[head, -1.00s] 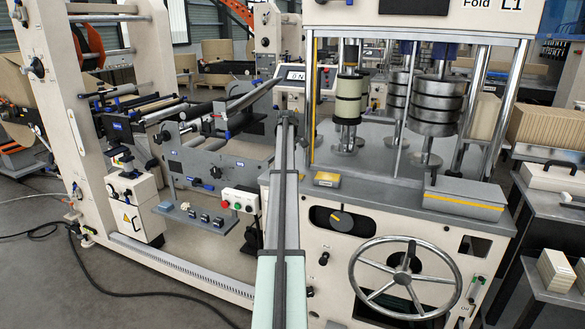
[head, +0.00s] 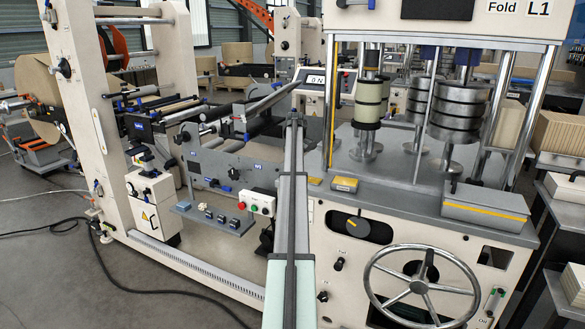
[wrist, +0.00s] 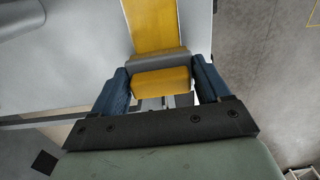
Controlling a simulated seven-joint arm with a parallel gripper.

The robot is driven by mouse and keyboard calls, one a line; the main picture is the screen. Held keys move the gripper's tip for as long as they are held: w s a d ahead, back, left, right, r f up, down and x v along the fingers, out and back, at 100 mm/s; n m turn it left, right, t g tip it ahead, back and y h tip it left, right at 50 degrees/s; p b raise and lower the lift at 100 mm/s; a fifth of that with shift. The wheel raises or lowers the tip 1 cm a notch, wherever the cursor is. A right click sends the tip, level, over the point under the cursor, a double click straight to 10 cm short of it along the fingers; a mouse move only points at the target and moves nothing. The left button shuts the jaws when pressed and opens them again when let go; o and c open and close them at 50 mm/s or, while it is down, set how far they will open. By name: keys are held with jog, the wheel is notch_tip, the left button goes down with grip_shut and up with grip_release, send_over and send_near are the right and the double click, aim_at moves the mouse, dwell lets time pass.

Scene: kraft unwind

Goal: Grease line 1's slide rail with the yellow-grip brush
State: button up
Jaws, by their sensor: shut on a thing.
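In the wrist view my gripper (wrist: 160,68) is shut, its two blue fingers on either side of a yellow grip (wrist: 160,82). I take this to be the yellow-grip brush. A grey band crosses just beyond it, and a wider yellow strip (wrist: 154,24) runs to the top edge; I cannot tell whether the strip is part of the brush. Bristles are not visible. In the head view my gripper is hidden beyond my arm. The line 1 machine (head: 412,225) stands right of my arm. A long slotted strip (head: 190,268) runs low along the unwind frame; I cannot tell if it is the slide rail.
A grey box with a yellow stripe (head: 488,207) and a small yellow-topped box (head: 344,184) sit on the machine's deck. A handwheel (head: 421,286) projects in front. A small shelf (head: 215,218) and a button box (head: 257,203) are left of my arm.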

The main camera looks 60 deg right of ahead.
jog(key=shift+s, duration=6.3)
jog(key=shift+w, duration=7.3)
jog(key=shift+r, duration=4)
jog(key=shift+w, duration=0.1)
